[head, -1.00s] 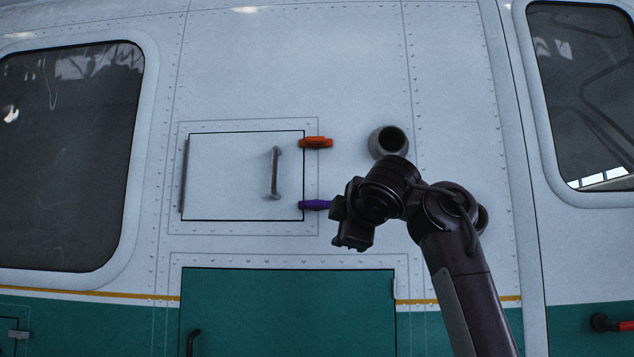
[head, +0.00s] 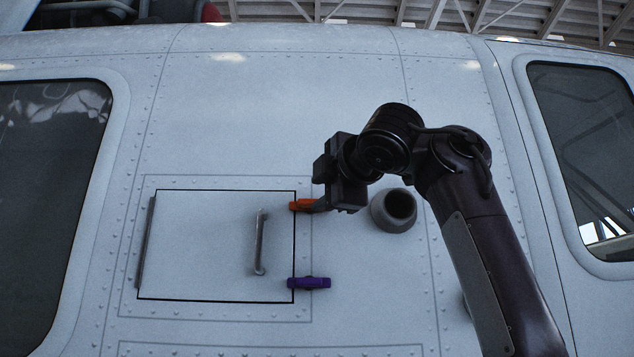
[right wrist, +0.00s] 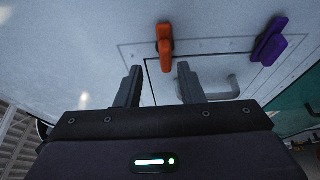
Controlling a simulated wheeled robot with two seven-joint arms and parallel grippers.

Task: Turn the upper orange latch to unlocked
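The orange latch (head: 300,205) sits at the upper right edge of a panel door (head: 205,245) and lies horizontally across the seam. Its right end is hidden behind my right gripper (head: 322,207). In the right wrist view the orange latch (right wrist: 165,46) shows just beyond the fingertips, roughly in line with the gap. The two fingers of my right gripper (right wrist: 159,68) are apart, with nothing held between them. A purple latch (head: 309,283) lies horizontally at the door's lower right edge; it also shows in the right wrist view (right wrist: 269,42). My left gripper is out of view.
A grey vertical handle (head: 261,242) stands out from the door, left of the latches. A round grey port (head: 394,210) protrudes just right of my right gripper, below my wrist. Dark windows (head: 50,200) flank the white fuselage. The wall above the door is clear.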

